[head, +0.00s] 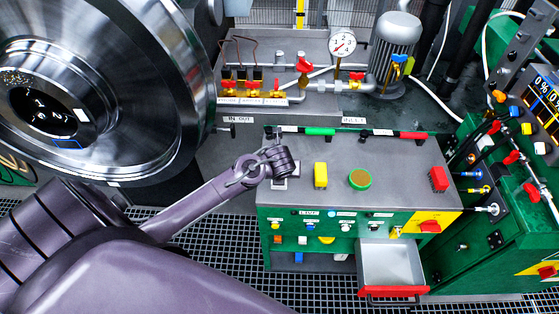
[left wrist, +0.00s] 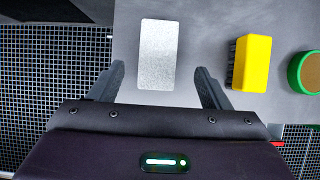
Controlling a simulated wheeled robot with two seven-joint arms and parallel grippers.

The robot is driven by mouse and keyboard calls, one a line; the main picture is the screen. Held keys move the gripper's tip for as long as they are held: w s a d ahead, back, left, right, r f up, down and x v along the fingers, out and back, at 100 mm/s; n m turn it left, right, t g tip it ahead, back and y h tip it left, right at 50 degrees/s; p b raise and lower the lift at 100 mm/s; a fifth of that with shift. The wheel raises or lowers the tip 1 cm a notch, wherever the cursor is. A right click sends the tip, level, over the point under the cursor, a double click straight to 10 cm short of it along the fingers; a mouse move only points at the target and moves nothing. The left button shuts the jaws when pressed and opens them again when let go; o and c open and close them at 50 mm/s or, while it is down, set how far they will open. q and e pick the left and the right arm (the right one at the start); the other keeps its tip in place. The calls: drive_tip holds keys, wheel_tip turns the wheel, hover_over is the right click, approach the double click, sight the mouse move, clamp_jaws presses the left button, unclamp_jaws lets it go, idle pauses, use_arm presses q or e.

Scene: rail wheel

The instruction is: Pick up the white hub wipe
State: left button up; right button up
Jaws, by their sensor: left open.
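The white hub wipe (left wrist: 157,50) is a pale, speckled flat rectangle lying on the grey bench top, between and just ahead of my left fingertips in the left wrist view. In the head view only a bit of the wipe (head: 279,184) shows below my left gripper (head: 283,174), which covers the rest. My left gripper also shows in the left wrist view (left wrist: 159,72), with its two fingers apart on either side of the wipe and nothing held. I cannot tell the exact height of the fingers above the bench. My right gripper is not in view.
A yellow block (head: 320,175) and a round green-rimmed pad (head: 360,179) lie right of the wipe. A red block (head: 438,178) is farther right. An open drawer (head: 390,265) juts from the bench front. The large metal wheel (head: 100,90) stands at left.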

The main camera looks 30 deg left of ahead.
use_arm(q)
drive_tip(key=shift+p+x, duration=0.6)
drive_tip(key=shift+x, duration=2.35)
drive_tip(key=shift+a+r, duration=0.15)
drive_tip(key=c, duration=1.1)
drive_tip(key=shift+o, duration=0.2)
wheel_tip(320, 180, up, 10)
drive_tip(key=shift+w+b, duration=0.1)
drive_tip(key=shift+b, duration=0.2)
